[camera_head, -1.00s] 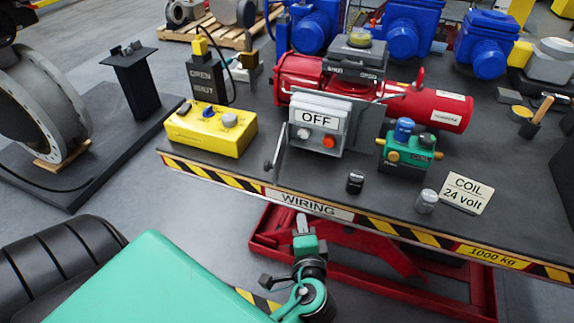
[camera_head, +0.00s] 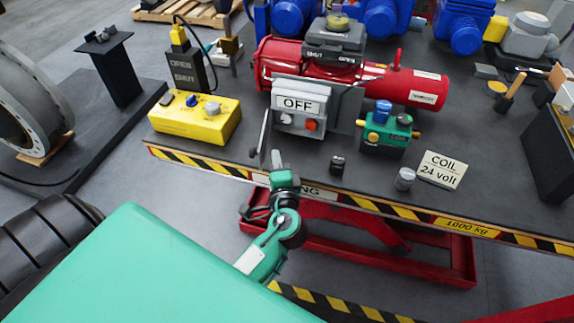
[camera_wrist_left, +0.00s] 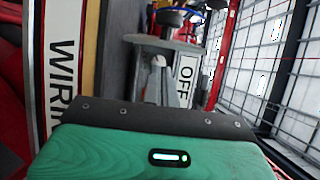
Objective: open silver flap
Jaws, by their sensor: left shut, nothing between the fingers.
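The grey control box (camera_head: 302,105) with an "OFF" label, a white knob and a red button stands near the table's front edge. A thin silver flap (camera_head: 264,133) shows at its left side, seen nearly edge-on and standing out toward the front. My left gripper (camera_head: 276,157) is shut and empty, just in front of the flap's lower end; I cannot tell whether they touch. In the left wrist view the "OFF" label (camera_wrist_left: 186,80) appears sideways beyond my green wrist, and the gripper's fingertips are hard to make out. My right gripper is not in view.
A yellow box (camera_head: 195,120) with knobs stands left of the control box. A green valve block (camera_head: 388,135) stands right. A black knob (camera_head: 338,164), a silver knob (camera_head: 404,179) and a "COIL 24 volt" sign (camera_head: 441,169) sit along the striped front edge.

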